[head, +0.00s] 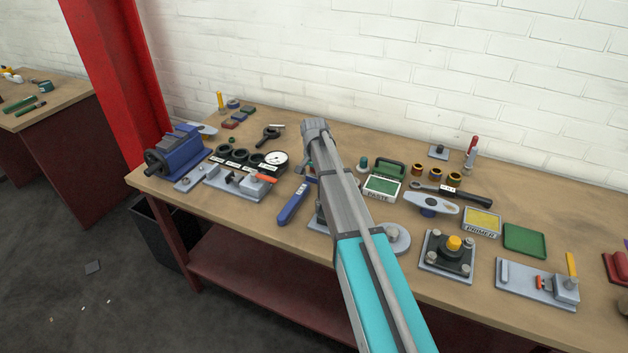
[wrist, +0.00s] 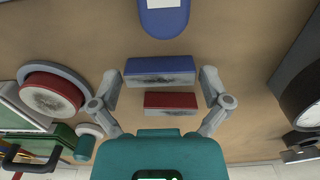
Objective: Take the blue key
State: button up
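A blue bar with a grey, scuffed face (wrist: 160,70), which I take to be the blue key, lies on the bench in the wrist view. A shorter red bar (wrist: 171,102) lies beside it, nearer my palm. My gripper (wrist: 160,84) is open above them, with one finger beyond each end of the blue bar. Narrow gaps show at both ends, and nothing is held. How high the fingertips are above the bench is hard to tell.
A blue handle (head: 295,203) lies at the bench front; a round-ended blue piece with a white label (wrist: 163,18) shows ahead in the wrist view. A dial gauge (head: 276,158) and a paste tray (head: 382,187) flank my arm. Bare wood surrounds the bars.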

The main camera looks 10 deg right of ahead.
aim_at(314, 177)
jog(key=c, duration=0.8)
jog(key=shift+r, duration=0.15)
notch_tip(314, 177, up, 3)
jog(key=p, duration=0.3)
jog(key=shift+s+a+r+p, duration=0.2)
jog(key=shift+s+r+p, duration=1.45)
jog(key=shift+s, duration=0.65)
jog(key=shift+s+a+r+p, duration=0.25)
jog(key=shift+s+r+p, duration=1.4)
jog(key=shift+s, duration=0.7)
jog(key=shift+s+a+r+p, duration=0.2)
jog(key=shift+s+r+p, duration=1.45)
jog(key=shift+s, duration=0.65)
